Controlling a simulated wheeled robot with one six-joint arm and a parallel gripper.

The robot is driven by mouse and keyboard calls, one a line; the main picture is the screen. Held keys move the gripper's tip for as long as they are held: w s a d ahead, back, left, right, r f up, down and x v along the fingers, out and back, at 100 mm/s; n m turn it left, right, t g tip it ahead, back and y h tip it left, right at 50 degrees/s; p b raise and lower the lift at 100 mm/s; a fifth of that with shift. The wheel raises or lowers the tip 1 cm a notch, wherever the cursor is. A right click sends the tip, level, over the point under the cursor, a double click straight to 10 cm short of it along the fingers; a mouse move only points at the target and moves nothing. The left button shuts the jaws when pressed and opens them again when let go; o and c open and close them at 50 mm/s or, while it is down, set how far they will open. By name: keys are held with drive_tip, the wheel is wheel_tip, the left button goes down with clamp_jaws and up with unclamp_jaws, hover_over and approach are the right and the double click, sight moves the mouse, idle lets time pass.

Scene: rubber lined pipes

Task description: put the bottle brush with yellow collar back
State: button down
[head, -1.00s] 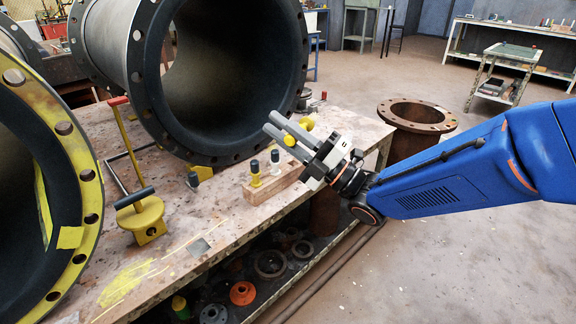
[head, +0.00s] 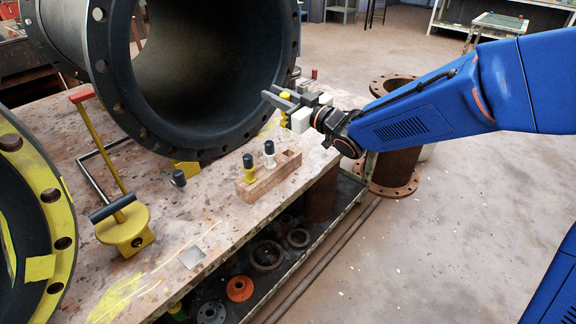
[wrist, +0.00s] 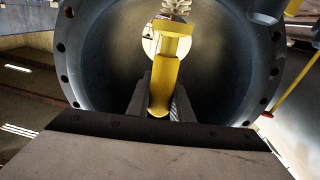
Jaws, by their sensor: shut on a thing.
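My gripper (head: 283,98) is shut on the bottle brush with yellow collar (wrist: 164,75). In the wrist view its yellow handle sits between the fingers, with a wider yellow collar and pale bristles beyond. In the head view only small yellow parts (head: 284,122) show around the fingers, and the bristles cannot be made out. A wooden block (head: 262,188) on the bench holds two upright dark-topped pieces, one yellow below (head: 249,170) and one pale below (head: 269,155). A square hole at the block's right end is empty. My gripper is above and beyond that end, apart from it.
A large rubber-lined pipe (head: 115,60) lies on the bench (head: 190,225) close behind my gripper. A yellow-flanged pipe (head: 60,215) stands at left. A yellow tool with a red grip (head: 124,222) and a small dark-topped piece (head: 178,178) are on the bench. A rusty flanged pipe (head: 397,165) stands at right.

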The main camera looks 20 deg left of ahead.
sight(282, 126)
wheel_tip(282, 126, down, 11)
drive_tip(key=w+m, duration=0.1)
drive_tip(key=shift+w+d+r+m+h, duration=0.2)
drive_tip(key=shift+w+m+h, duration=0.1)
drive_tip(key=shift+w+h, duration=0.1)
drive_tip(key=shift+f, duration=0.1)
drive_tip(key=c, duration=1.6)
unclamp_jaws()
drive_tip(key=shift+s+d, duration=0.2)
drive_tip(key=shift+d, duration=0.2)
drive_tip(key=v, duration=1.1)
drive_tip(key=shift+s, duration=0.2)
